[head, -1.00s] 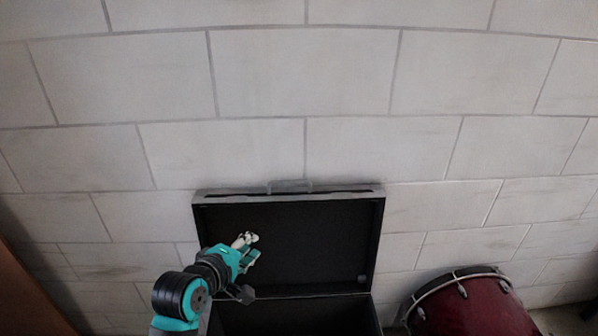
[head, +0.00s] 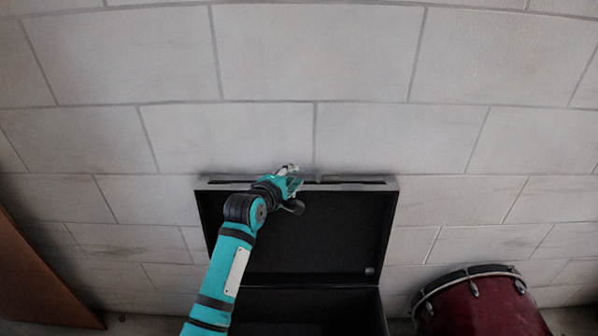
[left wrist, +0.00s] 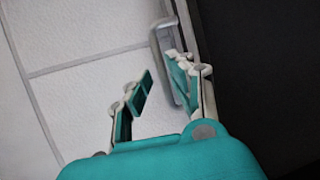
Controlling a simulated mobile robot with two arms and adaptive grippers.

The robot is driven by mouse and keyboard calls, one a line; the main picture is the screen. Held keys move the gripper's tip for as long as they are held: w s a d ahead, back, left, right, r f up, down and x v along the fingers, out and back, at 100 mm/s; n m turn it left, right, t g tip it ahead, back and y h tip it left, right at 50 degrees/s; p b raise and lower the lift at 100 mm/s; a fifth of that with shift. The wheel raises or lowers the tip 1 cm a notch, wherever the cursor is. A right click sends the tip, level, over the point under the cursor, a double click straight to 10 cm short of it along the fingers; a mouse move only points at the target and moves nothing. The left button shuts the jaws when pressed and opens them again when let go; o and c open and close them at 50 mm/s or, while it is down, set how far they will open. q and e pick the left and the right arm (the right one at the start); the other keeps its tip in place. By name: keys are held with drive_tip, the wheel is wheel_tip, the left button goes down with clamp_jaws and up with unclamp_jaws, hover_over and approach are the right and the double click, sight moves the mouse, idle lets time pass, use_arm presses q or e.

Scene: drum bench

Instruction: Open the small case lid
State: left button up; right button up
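The small case (head: 310,303) is black inside with a light metal edge. Its lid (head: 335,235) stands raised, about upright, with its dark inside facing me and its top edge near the wall. A grey handle (head: 335,179) sits on the lid's top edge; it also shows in the left wrist view (left wrist: 158,58). My left gripper (head: 291,171) is at the lid's top edge by the handle. In the left wrist view its teal fingers (left wrist: 160,85) are apart with nothing between them, the right finger close to the handle; contact is unclear. My right gripper is not in view.
A pale block wall (head: 300,70) rises close behind the lid. A red drum (head: 475,305) lies to the right of the case. A brown panel (head: 40,265) stands at the far left.

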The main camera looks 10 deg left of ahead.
sight(300, 171)
use_arm(q)
drive_tip(key=x, duration=0.3)
drive_tip(key=shift+w+d+f, duration=0.1)
drive_tip(key=shift+w+f, duration=0.05)
drive_tip(key=shift+w, duration=0.45)
drive_tip(key=shift+w+d+f, duration=0.1)
drive_tip(key=shift+w, duration=0.05)
clamp_jaws()
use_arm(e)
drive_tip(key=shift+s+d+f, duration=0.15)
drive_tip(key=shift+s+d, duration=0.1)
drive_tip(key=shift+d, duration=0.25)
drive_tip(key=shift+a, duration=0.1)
